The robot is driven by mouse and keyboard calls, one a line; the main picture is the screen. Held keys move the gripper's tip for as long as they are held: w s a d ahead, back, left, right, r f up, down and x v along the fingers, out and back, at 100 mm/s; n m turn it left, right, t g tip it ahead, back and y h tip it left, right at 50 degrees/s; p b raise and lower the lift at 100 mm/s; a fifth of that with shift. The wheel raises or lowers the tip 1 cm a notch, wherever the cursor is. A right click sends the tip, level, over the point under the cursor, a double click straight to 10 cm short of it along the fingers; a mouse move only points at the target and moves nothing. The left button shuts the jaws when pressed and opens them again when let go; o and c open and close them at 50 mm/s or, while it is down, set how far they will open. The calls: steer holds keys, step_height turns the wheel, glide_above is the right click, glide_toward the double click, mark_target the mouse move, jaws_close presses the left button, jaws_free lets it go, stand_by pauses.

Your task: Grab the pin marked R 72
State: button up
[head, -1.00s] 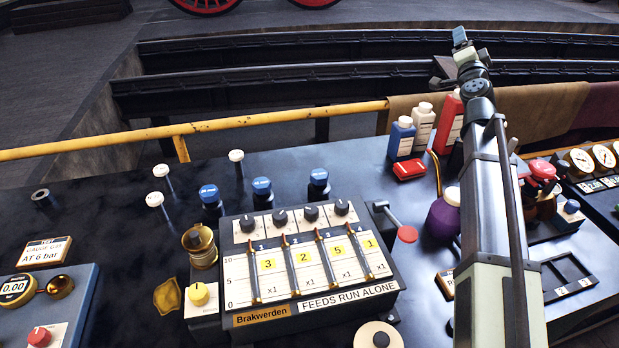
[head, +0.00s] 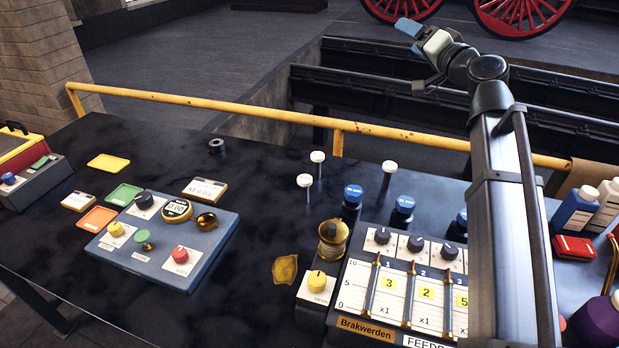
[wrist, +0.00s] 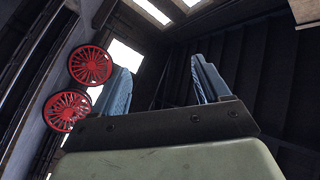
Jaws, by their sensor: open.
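Three white-topped pins stand upright on the dark bench: a far one (head: 317,158), a nearer one (head: 305,181) and a right one (head: 389,168). I cannot read any R 72 mark on them. My gripper (head: 408,28) is raised high beyond the bench's back rail, up and to the right of the pins, far from them. In the wrist view my gripper (wrist: 163,82) is open, with two blue fingers apart and nothing between them. That view looks up at the roof and shows no pins.
A yellow rail (head: 250,110) runs along the bench's back edge. Blue-capped items (head: 352,196), a brass spool (head: 332,238) and the feed panel (head: 390,290) stand near the pins. A gauge box (head: 165,240) lies left. Bare bench lies left of the pins.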

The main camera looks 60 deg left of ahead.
steer(key=s+a+f+n+g+h, duration=0.2)
steer(key=s+a+f, duration=0.15)
steer(key=s, duration=0.45)
steer(key=n+h, duration=0.2)
steer(key=h, duration=0.6)
glide_above(305, 178)
steer(key=w, duration=0.2)
step_height(305, 178, down, 15)
steer(key=s+d+f+m+t+h, duration=0.1)
steer(key=s+d+f+t+h, duration=0.35)
steer(key=f, duration=0.45)
steer(key=shift+g+h, duration=0.25)
steer(key=shift+g, duration=0.2)
steer(key=x, duration=1.3)
steer(key=shift+w+a, duration=0.2)
steer(key=shift+a, duration=0.2)
steer(key=shift+r, duration=0.1)
jaws_close()
